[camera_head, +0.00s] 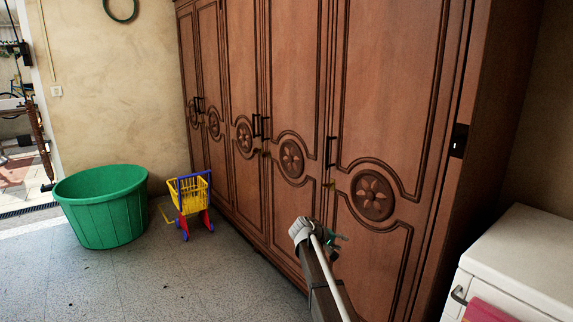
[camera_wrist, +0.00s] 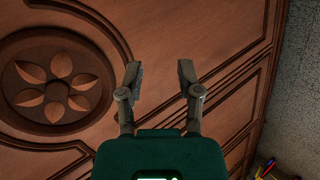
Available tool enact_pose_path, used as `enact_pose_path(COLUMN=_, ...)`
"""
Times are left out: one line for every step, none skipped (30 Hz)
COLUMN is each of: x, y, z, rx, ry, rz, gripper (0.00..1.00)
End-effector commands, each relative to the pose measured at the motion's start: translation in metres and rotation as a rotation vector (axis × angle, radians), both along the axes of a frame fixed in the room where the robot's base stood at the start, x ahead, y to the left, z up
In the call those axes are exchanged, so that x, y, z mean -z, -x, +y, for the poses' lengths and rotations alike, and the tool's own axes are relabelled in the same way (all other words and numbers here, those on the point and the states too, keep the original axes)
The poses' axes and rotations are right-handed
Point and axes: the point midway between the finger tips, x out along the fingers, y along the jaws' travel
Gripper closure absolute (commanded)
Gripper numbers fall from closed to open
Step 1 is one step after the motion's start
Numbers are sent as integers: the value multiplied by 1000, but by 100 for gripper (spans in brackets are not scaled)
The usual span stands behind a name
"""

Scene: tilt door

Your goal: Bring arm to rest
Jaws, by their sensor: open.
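My gripper (camera_wrist: 160,78) is open and empty in the wrist view, its two fingers apart in front of a brown wooden wardrobe door (camera_wrist: 235,30). A carved round flower medallion (camera_wrist: 57,82) is on the left of that view. In the head view my arm reaches up from the bottom edge, and my gripper (camera_head: 338,242) is at its end, in front of the wardrobe (camera_head: 300,90). The fingers are small and partly hidden there. The wardrobe doors look closed, with dark handles (camera_head: 330,152) along them.
A green tub (camera_head: 105,215) and a toy shopping cart (camera_head: 190,200) stand on the grey floor at the left. A white cabinet (camera_head: 525,250) with a pink cloth (camera_head: 485,311) is close at the lower right. The floor (camera_head: 200,280) left of my arm is clear.

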Motion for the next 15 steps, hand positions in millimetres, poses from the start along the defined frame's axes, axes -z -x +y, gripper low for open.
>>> enact_pose_path(x=9, y=33, z=-8, rx=22, ry=-56, rz=17, gripper=54)
enact_pose_path(x=14, y=47, z=-11, rx=35, ry=-92, rz=28, gripper=54)
enact_pose_path(x=22, y=65, z=-14, rx=52, ry=-141, rz=43, gripper=54)
enact_pose_path(x=27, y=78, z=-16, rx=63, ry=-177, rz=54, gripper=54)
enact_pose_path(x=32, y=92, z=-17, rx=76, ry=-213, rz=65, gripper=54)
enact_pose_path(x=38, y=110, z=-18, rx=92, ry=-262, rz=81, gripper=54)
enact_pose_path(x=43, y=124, z=-18, rx=102, ry=-298, rz=92, gripper=54)
enact_pose_path(x=47, y=137, z=-19, rx=114, ry=-334, rz=103, gripper=54)
enact_pose_path(x=53, y=155, z=-19, rx=130, ry=-383, rz=118, gripper=54)
enact_pose_path(x=57, y=169, z=-18, rx=139, ry=-420, rz=129, gripper=54)
enact_pose_path(x=61, y=182, z=-17, rx=149, ry=-455, rz=141, gripper=54)
enact_pose_path(x=65, y=201, z=-15, rx=162, ry=-505, rz=157, gripper=54)
enact_pose_path(x=68, y=213, z=-14, rx=171, ry=-540, rz=167, gripper=54)
enact_pose_path(x=71, y=226, z=-12, rx=180, ry=-574, rz=178, gripper=54)
enact_pose_path(x=74, y=240, z=-9, rx=190, ry=-617, rz=192, gripper=54)
